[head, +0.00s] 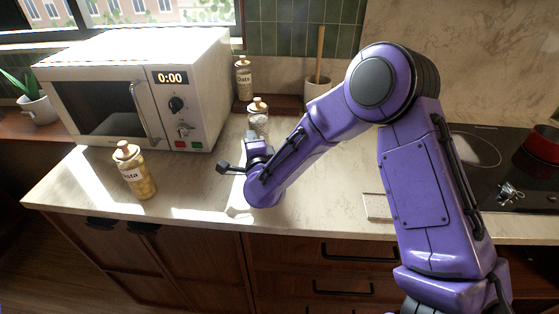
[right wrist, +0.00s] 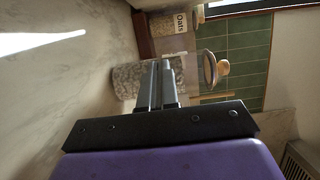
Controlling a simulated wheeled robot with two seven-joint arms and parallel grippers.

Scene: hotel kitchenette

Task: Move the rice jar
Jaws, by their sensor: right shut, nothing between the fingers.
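The rice jar (head: 258,117), clear with pale grains and a cork lid, stands upright on the counter right of the microwave. Its lower part is hidden behind my right gripper (head: 257,140) in the head view. In the right wrist view the jar (right wrist: 136,82) appears turned on its side by the camera angle, beyond the fingertips. My right gripper (right wrist: 162,66) is shut and empty, with its fingers pointing at the jar; I cannot tell whether they touch it. My left gripper is not in view.
A pasta jar (head: 138,175) stands at the counter's front left, before the white microwave (head: 190,85). An oats jar (head: 243,80) and a utensil pot (head: 317,94) stand behind the rice jar. The cooktop (head: 482,150) with a red pot (head: 543,143) is right. The front-middle counter is clear.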

